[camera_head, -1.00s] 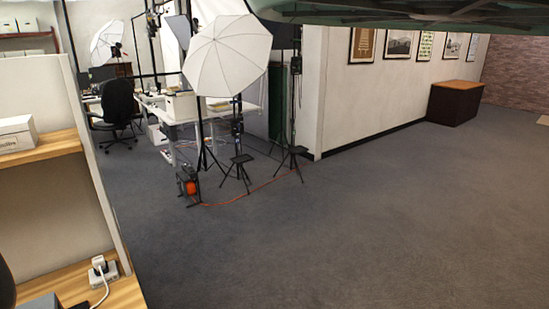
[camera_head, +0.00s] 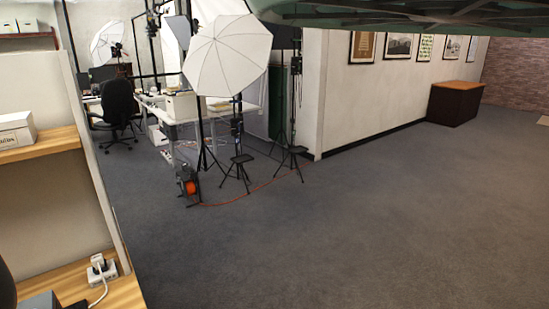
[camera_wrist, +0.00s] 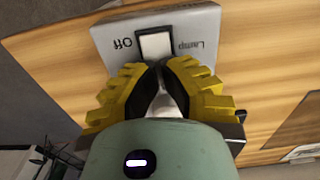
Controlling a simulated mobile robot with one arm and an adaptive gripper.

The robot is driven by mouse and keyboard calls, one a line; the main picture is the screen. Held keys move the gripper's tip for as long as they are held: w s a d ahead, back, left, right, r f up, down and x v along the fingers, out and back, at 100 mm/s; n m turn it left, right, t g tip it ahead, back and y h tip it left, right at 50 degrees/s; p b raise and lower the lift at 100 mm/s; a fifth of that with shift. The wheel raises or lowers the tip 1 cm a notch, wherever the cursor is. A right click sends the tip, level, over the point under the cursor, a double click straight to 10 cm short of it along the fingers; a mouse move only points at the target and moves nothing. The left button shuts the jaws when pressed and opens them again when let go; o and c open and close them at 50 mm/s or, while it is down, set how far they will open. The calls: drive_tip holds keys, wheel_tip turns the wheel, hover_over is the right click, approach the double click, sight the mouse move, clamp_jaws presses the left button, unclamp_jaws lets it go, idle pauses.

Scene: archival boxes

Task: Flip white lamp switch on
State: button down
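A grey switch box (camera_wrist: 205,30) lies on a wooden surface in the wrist view. Its labels "Lamp" and "Off" appear upside down, on either side of a white rocker switch (camera_wrist: 156,45). My gripper (camera_wrist: 160,66) has yellow and black ridged fingers. Their tips are together at the edge of the white switch and hide part of it. I cannot tell whether they touch it. Nothing shows held between them. In the head view, a grey object at the bottom left is cut off by the frame, and I cannot tell if it is the switch box.
A white power strip (camera_head: 104,272) with a plug and cable sits on the wooden desk (camera_head: 66,282) at lower left. A partition (camera_head: 92,160) stands beside it. A white umbrella light (camera_head: 228,56), stands and an office chair (camera_head: 119,106) are farther back. The carpet at right is clear.

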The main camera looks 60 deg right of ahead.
drive_tip(key=shift+f, duration=0.2)
drive_tip(key=shift+r, duration=0.1)
wheel_tip(320, 180, up, 7)
drive_tip(key=p, duration=0.6)
idle(0.5)
